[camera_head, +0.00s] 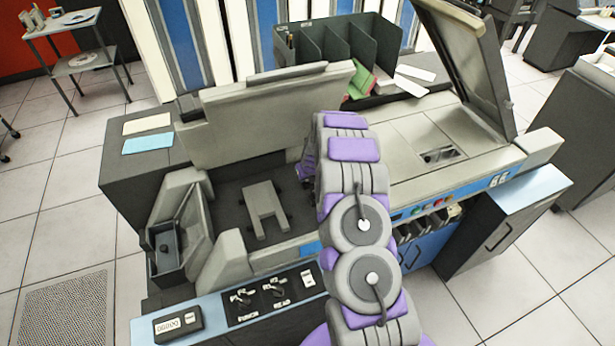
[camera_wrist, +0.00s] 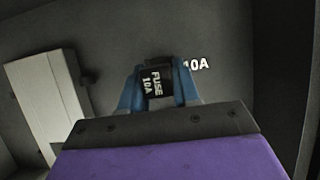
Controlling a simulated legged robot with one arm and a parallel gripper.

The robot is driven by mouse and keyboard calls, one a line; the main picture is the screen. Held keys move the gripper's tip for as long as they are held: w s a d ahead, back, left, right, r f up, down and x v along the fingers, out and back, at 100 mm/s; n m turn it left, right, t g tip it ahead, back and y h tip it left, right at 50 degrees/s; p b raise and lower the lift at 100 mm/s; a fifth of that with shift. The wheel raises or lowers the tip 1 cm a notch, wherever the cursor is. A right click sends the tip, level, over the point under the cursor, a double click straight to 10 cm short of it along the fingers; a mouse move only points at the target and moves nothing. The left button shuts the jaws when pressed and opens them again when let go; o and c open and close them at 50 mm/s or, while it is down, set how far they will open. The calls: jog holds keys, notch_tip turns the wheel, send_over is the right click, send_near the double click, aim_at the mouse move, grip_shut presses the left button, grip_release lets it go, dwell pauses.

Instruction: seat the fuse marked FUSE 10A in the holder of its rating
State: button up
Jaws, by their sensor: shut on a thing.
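The black fuse marked FUSE 10A (camera_wrist: 153,84) is between the blue fingers of my gripper (camera_wrist: 158,84) in the wrist view. My gripper is shut on it. A white 10A label (camera_wrist: 196,65) shows on the dark surface just beyond and to the right of the fuse. The holder by that label is mostly hidden behind the fuse and fingers, and I cannot tell whether the fuse touches it. In the head view my arm covers the fuse and most of my gripper, inside the open bay of the grey machine (camera_head: 223,266).
A pale grey block (camera_wrist: 50,105) stands left of my gripper in the wrist view. In the head view, a raised cover (camera_head: 265,115) stands behind the bay, a pale bracket (camera_head: 265,210) lies on its floor, and a switch panel (camera_head: 272,297) runs along the front.

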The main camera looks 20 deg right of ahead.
aim_at(306, 189)
jog(key=o, duration=0.9)
jog(key=shift+g, duration=0.4)
jog(key=s+f, duration=0.2)
jog(key=f, duration=0.1)
jog(key=shift+s+a+f, duration=0.1)
jog(key=shift+s+a, duration=0.1)
jog(key=shift+a, duration=0.15)
jog(key=shift+o, duration=1)
jog(key=shift+s+r, duration=0.1)
jog(key=shift+r, duration=0.4)
jog(key=w+p+v, duration=0.2)
jog(key=p+v, duration=0.1)
jog(key=v, duration=1.5)
jog(key=shift+d+r+t+p, duration=0.35)
jog(key=shift+r+t, duration=0.05)
jog(key=shift+r, duration=0.1)
jog(key=shift+s, duration=0.1)
